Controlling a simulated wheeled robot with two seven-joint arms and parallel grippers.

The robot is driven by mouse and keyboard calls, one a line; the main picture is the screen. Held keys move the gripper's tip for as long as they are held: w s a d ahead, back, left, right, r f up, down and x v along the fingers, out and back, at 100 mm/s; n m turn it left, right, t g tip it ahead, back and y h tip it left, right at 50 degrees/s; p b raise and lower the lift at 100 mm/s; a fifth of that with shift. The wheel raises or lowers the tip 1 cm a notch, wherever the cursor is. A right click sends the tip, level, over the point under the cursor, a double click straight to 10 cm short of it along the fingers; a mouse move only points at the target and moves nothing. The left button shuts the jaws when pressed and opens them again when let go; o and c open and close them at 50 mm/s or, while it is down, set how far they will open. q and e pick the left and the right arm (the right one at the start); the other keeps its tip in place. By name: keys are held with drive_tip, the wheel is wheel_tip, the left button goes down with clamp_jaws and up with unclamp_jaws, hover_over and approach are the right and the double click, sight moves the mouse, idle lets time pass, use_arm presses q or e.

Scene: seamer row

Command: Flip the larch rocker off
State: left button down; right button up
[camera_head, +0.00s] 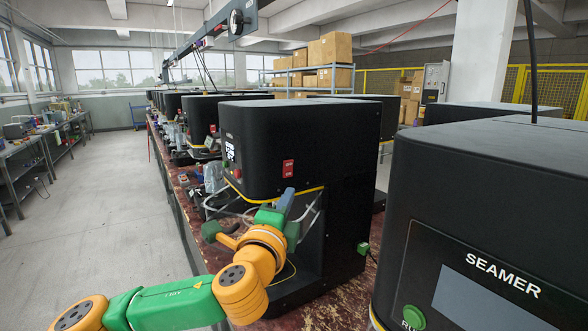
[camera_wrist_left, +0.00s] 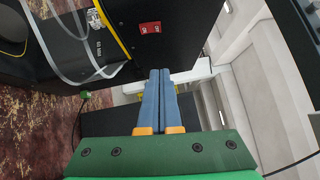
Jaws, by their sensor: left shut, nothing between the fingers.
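A red rocker switch (camera_head: 288,168) with small white lettering sits on the side of a black seamer (camera_head: 250,130). No larch name can be read on it, and which way it is tipped is too small to tell. My left gripper (camera_head: 287,194) is just below the rocker in the head view, its blue fingers pointing up. In the left wrist view the fingers (camera_wrist_left: 160,72) are shut together and empty. The rocker (camera_wrist_left: 150,27) shows there beyond the tips, slightly left, with a visible gap. My right gripper is not in view.
A nearer machine marked SEAMER (camera_head: 490,190) with a green button (camera_head: 414,317) fills the right. Loose tubes (camera_head: 235,205) hang by the black seamer. More seamers stand along the red-brown bench (camera_head: 180,185) behind. The floor at left (camera_head: 90,220) is clear.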

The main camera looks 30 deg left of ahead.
use_arm(q)
drive_tip(key=p, duration=0.4)
approach(291, 163)
drive_tip(key=w+d, duration=0.2)
drive_tip(key=w, duration=0.2)
drive_tip(key=shift+w+a+r+p, duration=0.1)
drive_tip(key=shift+w+a+p, duration=0.85)
drive_tip(key=shift+a, duration=0.25)
drive_tip(key=shift+w+a, duration=0.15)
drive_tip(key=shift+a, duration=0.25)
drive_tip(key=shift+d, duration=0.1)
drive_tip(key=shift+w, duration=0.15)
drive_tip(key=shift+a+r, duration=0.15)
drive_tip(key=shift+a, duration=0.1)
